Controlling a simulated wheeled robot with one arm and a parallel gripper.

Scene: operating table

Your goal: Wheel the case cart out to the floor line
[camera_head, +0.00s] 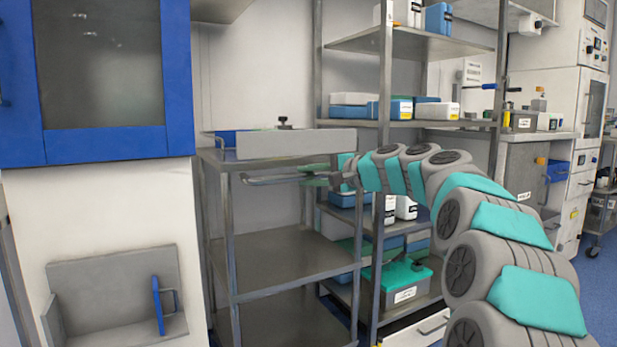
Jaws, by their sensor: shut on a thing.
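The case cart (285,256) is a grey metal cart with open shelves, standing upright left of centre between a blue-framed cabinet and a tall shelf rack. Its top carries a grey tray (280,143). A bar handle (270,180) sticks out at the front, just under the top. My gripper (318,178) is shut on the right part of this handle, and the fingers partly hide it. My grey and teal arm reaches in from the lower right and covers part of the rack. The cart's wheels and the floor line are not in view.
The blue-framed cabinet (100,145) stands close on the cart's left. The metal rack (386,130), holding several boxes, stands close on its right. A wall-like grey holder (110,285) sits at lower left. Blue floor (595,262) shows at far right, near another cart.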

